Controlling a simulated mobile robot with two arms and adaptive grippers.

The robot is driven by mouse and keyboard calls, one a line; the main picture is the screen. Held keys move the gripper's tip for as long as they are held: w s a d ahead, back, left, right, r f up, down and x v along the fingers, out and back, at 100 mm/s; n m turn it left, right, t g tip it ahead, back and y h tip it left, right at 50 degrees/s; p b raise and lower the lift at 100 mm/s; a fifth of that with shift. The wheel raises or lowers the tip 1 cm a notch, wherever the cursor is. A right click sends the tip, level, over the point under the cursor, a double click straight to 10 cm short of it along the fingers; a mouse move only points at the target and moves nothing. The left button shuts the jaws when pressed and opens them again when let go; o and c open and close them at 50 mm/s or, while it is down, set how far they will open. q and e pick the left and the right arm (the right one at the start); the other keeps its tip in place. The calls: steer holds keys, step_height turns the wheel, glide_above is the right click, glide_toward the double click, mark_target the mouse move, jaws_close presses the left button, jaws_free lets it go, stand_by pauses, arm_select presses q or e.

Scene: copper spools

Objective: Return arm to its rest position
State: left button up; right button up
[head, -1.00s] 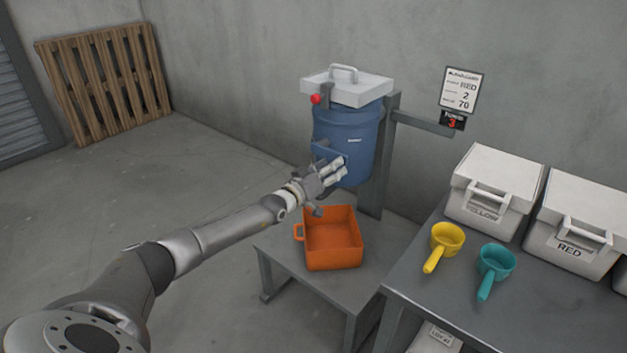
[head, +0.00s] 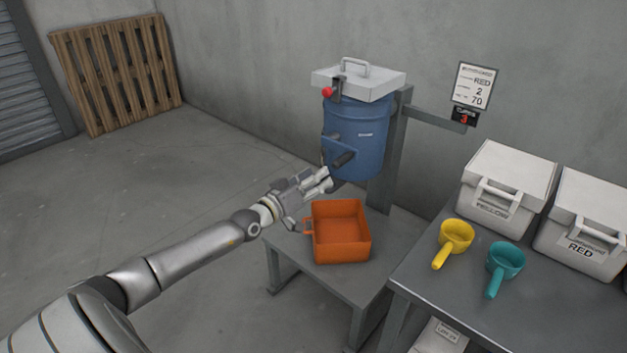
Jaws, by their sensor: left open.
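My left arm comes in from the lower left. Its gripper (head: 316,184) is open and empty, just left of and above the orange bin (head: 342,256). My right gripper is out of view.
The orange bin stands on a low grey table (head: 318,280). A larger table (head: 455,300) at right holds a yellow scoop (head: 456,236), a teal scoop (head: 506,259) and lidded white bins (head: 500,195). A sign (head: 474,86) and wooden pallet (head: 118,72) are behind. Floor at left is clear.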

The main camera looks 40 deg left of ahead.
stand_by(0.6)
arm_select(q)
steer(key=s+a+f+n+g+y, duration=0.2)
steer(key=s+f+n, duration=0.1)
steer(key=f+n, duration=0.65)
steer(key=s+a+f+n+g+y, duration=0.1)
steer(key=s+f+n, duration=0.1)
steer(key=f+n, duration=0.75)
steer(key=s+d+f+n+g+y, duration=0.1)
steer(key=s+f+n+g, duration=0.2)
steer(key=s+f+n, duration=0.45)
steer(key=s+d+f+n+g, duration=0.15)
steer(key=s+f+n, duration=0.35)
steer(key=f+n, duration=0.55)
steer(key=s+d+f+n+g, duration=0.3)
steer(key=s+d+f+n, duration=0.1)
steer(key=s+f+n, duration=0.5)
steer(key=s+d+f+n+g, duration=0.3)
steer(key=s+d+f+n, duration=0.25)
steer(key=s+f, duration=0.4)
steer(key=s+d+f+n+g+h, duration=0.1)
steer(key=s+d+n, duration=0.4)
steer(key=s+n, duration=0.2)
steer(key=s+d+f+n+g+h, duration=0.1)
steer(key=s+d+f+n+g, duration=0.1)
steer(key=s+d+n, duration=0.4)
steer(key=s, duration=0.5)
steer(key=shift+s+f+n, duration=0.25)
steer(key=shift+s+n, duration=0.1)
